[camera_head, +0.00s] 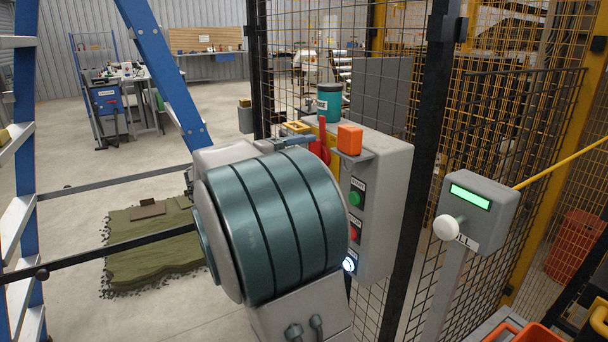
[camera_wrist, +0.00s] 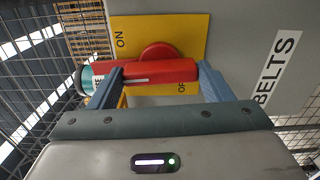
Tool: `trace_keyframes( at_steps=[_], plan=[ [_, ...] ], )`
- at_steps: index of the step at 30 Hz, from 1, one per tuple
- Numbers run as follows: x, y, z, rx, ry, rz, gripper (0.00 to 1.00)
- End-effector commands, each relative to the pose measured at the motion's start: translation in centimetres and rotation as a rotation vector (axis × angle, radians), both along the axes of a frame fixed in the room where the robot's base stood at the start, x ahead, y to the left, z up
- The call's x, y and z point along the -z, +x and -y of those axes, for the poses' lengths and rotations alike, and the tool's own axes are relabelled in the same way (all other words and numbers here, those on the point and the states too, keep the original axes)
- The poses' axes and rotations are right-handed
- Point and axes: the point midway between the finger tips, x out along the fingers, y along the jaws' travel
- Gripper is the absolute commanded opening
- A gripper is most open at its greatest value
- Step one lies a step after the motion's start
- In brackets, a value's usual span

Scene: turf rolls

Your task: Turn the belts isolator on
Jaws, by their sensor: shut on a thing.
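The belts isolator is a red handle (camera_wrist: 150,76) on a yellow plate (camera_wrist: 190,30) marked ON and OFF. In the wrist view the handle lies across the picture, its long end toward the left, the ON side; the OFF lettering is partly covered. My gripper (camera_wrist: 160,82) has its blue-grey fingers at either side along the handle and is shut on it. In the head view the red handle (camera_head: 323,132) stands roughly upright on the side of a grey control box (camera_head: 390,165). My arm hides most of the gripper there.
A BELTS label (camera_wrist: 278,68) is beside the plate. The box carries a teal canister (camera_head: 329,103), an orange block (camera_head: 350,139), green and red buttons and a lit white one. Mesh fencing (camera_head: 500,130) stands behind; a blue ladder (camera_head: 165,75) is left. A grey post unit (camera_head: 480,210) stands right.

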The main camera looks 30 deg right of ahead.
Motion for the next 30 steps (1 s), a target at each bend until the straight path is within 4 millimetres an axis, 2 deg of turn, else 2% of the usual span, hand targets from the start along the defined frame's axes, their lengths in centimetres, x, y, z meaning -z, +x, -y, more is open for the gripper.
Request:
trace_keyframes(
  at_steps=[1,9,22,23,24,25,30],
  plan=[
    [0.43,-0.02,-0.03,0.0,0.0,0.017,0.5],
    [0.17,-0.01,-0.03,0.0,-0.003,0.074,0.5],
    [0.09,0.0,-0.03,0.0,-0.003,0.082,0.5],
    [0.09,0.0,-0.03,0.0,-0.003,0.082,0.81],
    [0.08,0.0,-0.03,0.0,-0.003,0.082,0.92],
    [0.08,0.0,-0.03,0.0,-0.004,0.081,0.95],
    [0.06,0.01,-0.02,0.0,-0.004,0.081,0.95]
  ],
)
